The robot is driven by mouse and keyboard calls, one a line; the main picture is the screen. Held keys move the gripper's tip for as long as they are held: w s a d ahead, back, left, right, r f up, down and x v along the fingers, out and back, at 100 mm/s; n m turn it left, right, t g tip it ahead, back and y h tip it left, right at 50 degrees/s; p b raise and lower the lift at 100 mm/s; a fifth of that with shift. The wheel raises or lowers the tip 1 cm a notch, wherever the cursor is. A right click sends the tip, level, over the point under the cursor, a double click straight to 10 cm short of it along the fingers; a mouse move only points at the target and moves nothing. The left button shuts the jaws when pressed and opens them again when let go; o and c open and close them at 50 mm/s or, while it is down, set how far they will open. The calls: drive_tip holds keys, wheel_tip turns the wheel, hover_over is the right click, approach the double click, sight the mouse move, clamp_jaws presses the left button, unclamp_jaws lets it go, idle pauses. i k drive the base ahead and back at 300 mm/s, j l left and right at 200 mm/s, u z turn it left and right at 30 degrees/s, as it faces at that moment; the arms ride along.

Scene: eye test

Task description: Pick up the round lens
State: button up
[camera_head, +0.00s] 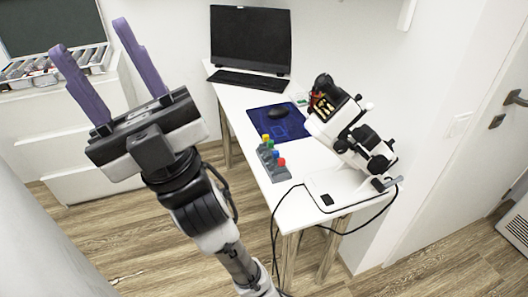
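My gripper (89,36) is at the upper left, raised in front of the camera, with its two purple fingers spread apart and nothing visible between them. I cannot make out a single round lens clearly. An open case (55,72) with a dark lid and rows of small items stands on the white drawer unit at the far left. Its contents are too small to tell one by one, and my gripper's fingers hide part of it. In this view the fingers overlap the case; I cannot tell how far they are from it.
A white table (243,131) holds a monitor (251,38), keyboard (249,82), mouse (279,112) on a blue mat (289,127), colour-capped bottles in a grey holder (273,163), and a white microscope-like device (343,135). Drawers (75,150) stand left. Cables hang by the table.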

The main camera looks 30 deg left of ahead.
sight(276, 155)
drive_tip(key=j, duration=0.6)
drive_tip(key=i+j, duration=0.15)
drive_tip(key=j, duration=1.1)
